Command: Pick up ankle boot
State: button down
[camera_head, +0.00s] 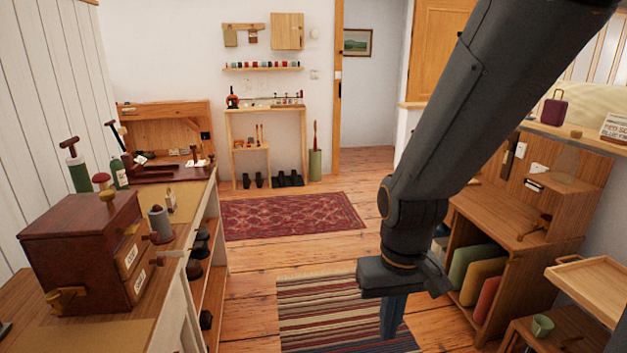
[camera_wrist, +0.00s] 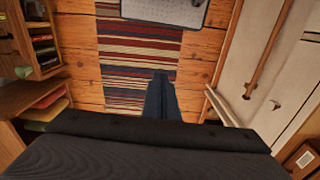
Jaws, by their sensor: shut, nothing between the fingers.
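I cannot pick out the ankle boot for certain. Small dark shapes that look like footwear (camera_head: 288,179) stand on the floor under the pale wooden table against the far wall. More dark shoe-like shapes (camera_head: 200,249) sit on the shelves below the left bench, partly hidden by its side. My gripper (camera_head: 393,318) points down above the striped rug, shut and empty. In the wrist view my gripper (camera_wrist: 159,98) shows its fingers together over the striped rug (camera_wrist: 140,45), with no boot near them.
A long bench (camera_head: 180,205) with a brown drawer box (camera_head: 75,245) runs along the left. A wooden desk (camera_head: 525,215) and a pale tray (camera_head: 597,285) stand at the right. The red patterned rug (camera_head: 290,214) and the floor between are clear.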

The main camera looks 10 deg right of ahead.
aim_at(293, 178)
jog(key=u, duration=0.25)
jog(key=i, duration=7.25)
jog(key=u, duration=2.7)
